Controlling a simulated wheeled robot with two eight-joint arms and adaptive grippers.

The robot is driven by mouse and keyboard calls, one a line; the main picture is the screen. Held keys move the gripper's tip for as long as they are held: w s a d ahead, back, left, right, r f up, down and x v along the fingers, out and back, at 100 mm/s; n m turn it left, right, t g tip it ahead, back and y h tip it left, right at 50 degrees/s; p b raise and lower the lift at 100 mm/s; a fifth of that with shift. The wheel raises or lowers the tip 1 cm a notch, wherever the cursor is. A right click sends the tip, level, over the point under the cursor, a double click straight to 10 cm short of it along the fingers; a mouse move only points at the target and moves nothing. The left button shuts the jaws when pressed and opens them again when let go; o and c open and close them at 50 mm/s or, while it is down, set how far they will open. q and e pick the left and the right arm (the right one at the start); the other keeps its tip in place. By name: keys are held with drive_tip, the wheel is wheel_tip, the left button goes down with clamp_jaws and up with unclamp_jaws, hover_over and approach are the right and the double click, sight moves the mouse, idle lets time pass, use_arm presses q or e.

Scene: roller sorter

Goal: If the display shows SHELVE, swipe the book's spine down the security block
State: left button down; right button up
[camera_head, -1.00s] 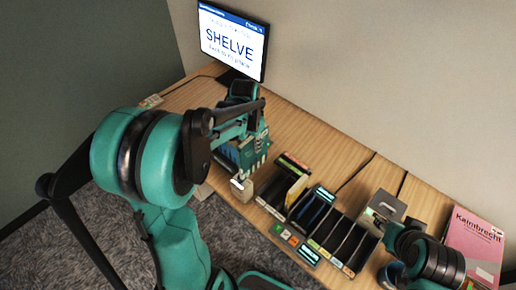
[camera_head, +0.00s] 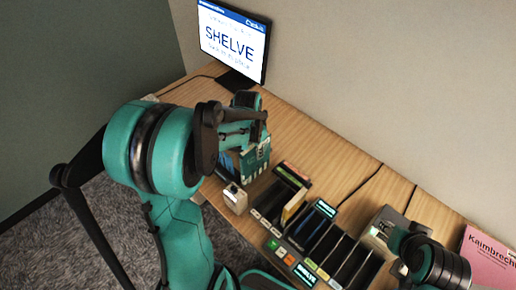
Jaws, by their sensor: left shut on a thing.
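The display (camera_head: 232,42) at the back left reads SHELVE in large letters. My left gripper (camera_head: 243,148) is shut on a teal book (camera_head: 256,164) and holds it over the left part of the desk; the arm and gripper hide much of it. A small pale block (camera_head: 235,199) stands at the desk's front edge, just below the book in the picture; it looks like the security block. The book appears apart from it. My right gripper (camera_head: 397,242) is at the lower right, and its fingers are not clear.
A black slotted sorter (camera_head: 327,248) with lit labels and a few thin books stands right of the block. Coloured buttons (camera_head: 280,252) line its front. A grey device (camera_head: 388,222) and a pink book (camera_head: 485,262) lie further right. The desk behind (camera_head: 320,135) is clear.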

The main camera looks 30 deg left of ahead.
sight(255, 166)
use_arm(q)
drive_tip(key=shift+s+a+f+b, duration=0.1)
drive_tip(key=shift+s+f+b, duration=0.2)
drive_tip(key=shift+f, duration=0.2)
drive_tip(key=shift+s+a+f+b, duration=0.1)
drive_tip(key=shift+s+f+b, duration=0.15)
drive_tip(key=shift+f, duration=0.2)
drive_tip(key=shift+w+d+f+b, duration=0.1)
drive_tip(key=shift+f+b, duration=1.55)
drive_tip(key=shift+f, duration=0.5)
drive_tip(key=shift+f+b, duration=1.2)
drive_tip(key=shift+f, duration=0.05)
drive_tip(key=shift+w, duration=0.15)
drive_tip(key=shift+w+d, duration=0.25)
drive_tip(key=shift+w, duration=0.55)
wheel_tip(255, 166, up, 12)
drive_tip(key=p, duration=0.8)
drive_tip(key=shift+p, duration=0.4)
